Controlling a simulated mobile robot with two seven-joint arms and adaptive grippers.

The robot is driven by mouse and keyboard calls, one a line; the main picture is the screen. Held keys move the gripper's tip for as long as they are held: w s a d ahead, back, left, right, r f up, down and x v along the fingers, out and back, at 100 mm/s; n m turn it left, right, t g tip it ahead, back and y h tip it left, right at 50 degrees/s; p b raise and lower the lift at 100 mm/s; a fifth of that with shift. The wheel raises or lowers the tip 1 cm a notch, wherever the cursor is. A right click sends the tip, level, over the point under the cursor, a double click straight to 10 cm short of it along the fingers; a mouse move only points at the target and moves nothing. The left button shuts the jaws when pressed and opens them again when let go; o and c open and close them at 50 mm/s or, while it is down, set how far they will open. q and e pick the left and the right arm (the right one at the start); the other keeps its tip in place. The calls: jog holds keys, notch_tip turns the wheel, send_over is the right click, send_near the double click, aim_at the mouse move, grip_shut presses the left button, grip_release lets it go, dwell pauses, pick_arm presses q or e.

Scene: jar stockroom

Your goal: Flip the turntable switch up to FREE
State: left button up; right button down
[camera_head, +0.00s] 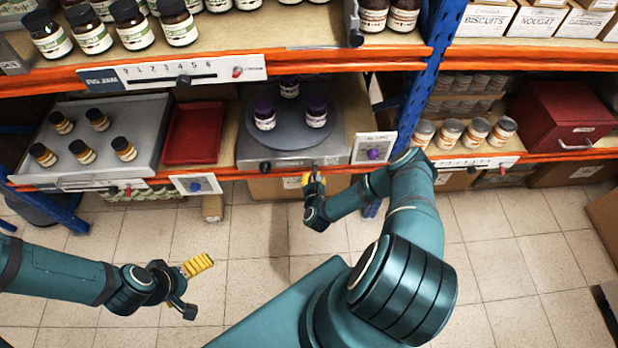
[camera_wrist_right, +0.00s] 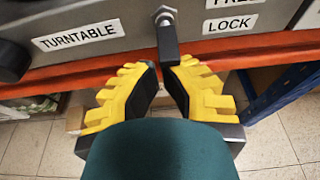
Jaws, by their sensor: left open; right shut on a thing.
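The turntable switch shows in the right wrist view as a dark lever (camera_wrist_right: 168,42) on a metal pivot. It hangs down from the pivot, on the side of the LOCK label (camera_wrist_right: 230,24); the FREE label above is partly cut off. My right gripper (camera_wrist_right: 162,72) is shut on the lever's lower end. In the head view the right gripper (camera_head: 313,181) is at the front of the turntable base (camera_head: 262,153). The round grey turntable (camera_head: 290,125) carries purple-lidded jars. My left gripper (camera_head: 190,290) is open and empty over the floor.
A dark knob (camera_wrist_right: 12,60) sits left of the TURNTABLE label. The orange shelf beam (camera_wrist_right: 215,50) runs just below the switch. A purple-knob panel (camera_head: 374,153) stands right of the turntable, a red tray (camera_head: 193,133) to its left. The floor in front is clear.

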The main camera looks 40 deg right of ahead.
jog(key=shift+s+r, duration=0.15)
jog(key=shift+r, duration=0.1)
jog(key=shift+s+a+r+g+y+p, duration=0.1)
jog(key=shift+r+g+y+p, duration=0.15)
jog(key=shift+g+y+p, duration=0.4)
jog(key=shift+r, duration=0.1)
jog(key=shift+r+g+h+p, duration=0.25)
jog(key=shift+r+p, duration=0.35)
jog(key=shift+r, duration=0.15)
